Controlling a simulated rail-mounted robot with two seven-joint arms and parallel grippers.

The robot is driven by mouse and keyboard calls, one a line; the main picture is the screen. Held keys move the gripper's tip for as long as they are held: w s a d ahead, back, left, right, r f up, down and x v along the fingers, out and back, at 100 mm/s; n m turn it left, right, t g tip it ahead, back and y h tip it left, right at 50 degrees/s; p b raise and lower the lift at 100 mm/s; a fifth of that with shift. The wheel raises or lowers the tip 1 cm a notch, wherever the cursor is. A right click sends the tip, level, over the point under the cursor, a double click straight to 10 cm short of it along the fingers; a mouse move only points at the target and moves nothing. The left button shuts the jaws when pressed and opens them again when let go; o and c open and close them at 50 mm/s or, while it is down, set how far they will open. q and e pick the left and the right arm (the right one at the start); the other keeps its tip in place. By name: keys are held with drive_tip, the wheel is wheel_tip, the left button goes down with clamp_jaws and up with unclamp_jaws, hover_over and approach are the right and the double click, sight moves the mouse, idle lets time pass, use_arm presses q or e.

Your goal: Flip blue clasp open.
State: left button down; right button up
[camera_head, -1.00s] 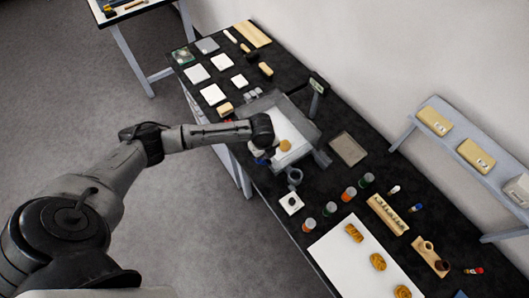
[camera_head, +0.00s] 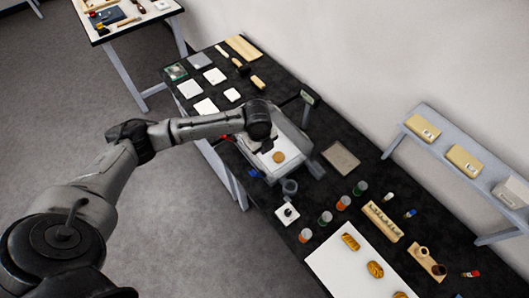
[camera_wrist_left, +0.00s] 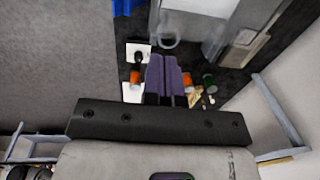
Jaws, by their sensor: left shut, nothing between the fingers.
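A small blue clasp (camera_head: 257,175) is at the front-left edge of a grey box (camera_head: 309,148) on the black bench. Its exact position, open or shut, is too small to tell. A blue piece (camera_wrist_left: 124,7), seemingly the same clasp, is cut off at the top of the left wrist view. My left gripper (camera_wrist_left: 168,62) has its purple-grey fingers together and empty. In the head view my left arm's end hangs over the box's back-left part, apart from the blue clasp, and hides most of the fingers. My right gripper is not in view.
A gold disc (camera_head: 279,157) lies on a white surface in the box. A red piece (camera_head: 226,137) is at the box's far left corner. A grey cup (camera_head: 289,187) and several orange and green jars stand near the box's right end. A shelf (camera_head: 460,160) stands behind.

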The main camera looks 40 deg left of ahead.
use_arm(q)
drive_tip(key=shift+s+r, duration=0.2)
drive_tip(key=shift+r, duration=0.6)
